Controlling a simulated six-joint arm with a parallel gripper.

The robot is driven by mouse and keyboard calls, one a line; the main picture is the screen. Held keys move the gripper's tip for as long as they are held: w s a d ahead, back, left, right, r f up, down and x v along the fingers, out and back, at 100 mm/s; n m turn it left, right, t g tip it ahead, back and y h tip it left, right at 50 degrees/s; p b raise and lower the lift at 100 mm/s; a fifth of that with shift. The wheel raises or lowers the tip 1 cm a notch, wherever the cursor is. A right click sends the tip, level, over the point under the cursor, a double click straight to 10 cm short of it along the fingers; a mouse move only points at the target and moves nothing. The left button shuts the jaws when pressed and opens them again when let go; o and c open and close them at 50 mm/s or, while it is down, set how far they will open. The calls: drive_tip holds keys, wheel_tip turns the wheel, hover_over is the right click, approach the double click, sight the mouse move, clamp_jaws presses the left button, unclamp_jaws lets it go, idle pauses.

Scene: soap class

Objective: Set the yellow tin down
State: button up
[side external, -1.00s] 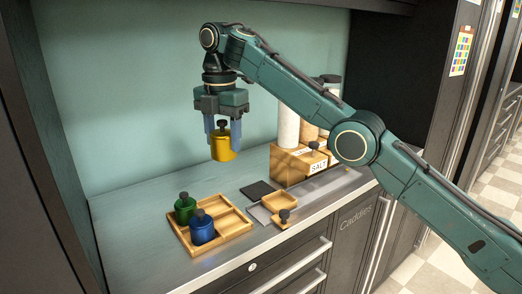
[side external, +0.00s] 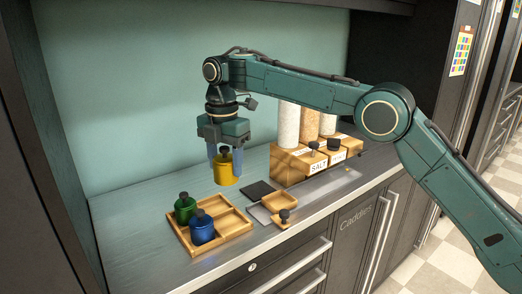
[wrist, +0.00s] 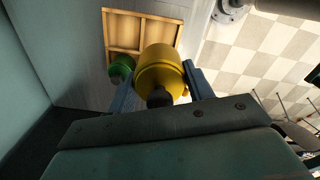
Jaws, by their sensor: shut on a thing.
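The yellow tin (side external: 227,172), with a dark knob on its lid, is upright between the fingers of my gripper (side external: 226,156). My gripper is shut on it. The tin hangs low over the counter behind the wooden tray (side external: 239,236); I cannot tell whether its base touches the counter. The tin also shows in the wrist view (wrist: 163,70), with a finger on each side. A green tin (side external: 184,207) and a blue tin (side external: 202,229) stand in the tray's left compartments. The right compartments look empty.
Right of the tray are a dark square pad (side external: 258,190), a small wooden dish (side external: 279,203) and a small wooden piece with a dark knob (side external: 284,217). A wooden dispenser box (side external: 290,165) stands behind them. The counter (side external: 140,225) left of the tray is clear.

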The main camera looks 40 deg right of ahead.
drive_tip(key=shift+f, duration=6.6)
drive_tip(key=shift+f, duration=0.15)
drive_tip(key=o, duration=1.1)
wheel_tip(320, 180, up, 12)
drive_tip(key=shift+f, duration=0.15)
drive_tip(key=shift+r, duration=0.3)
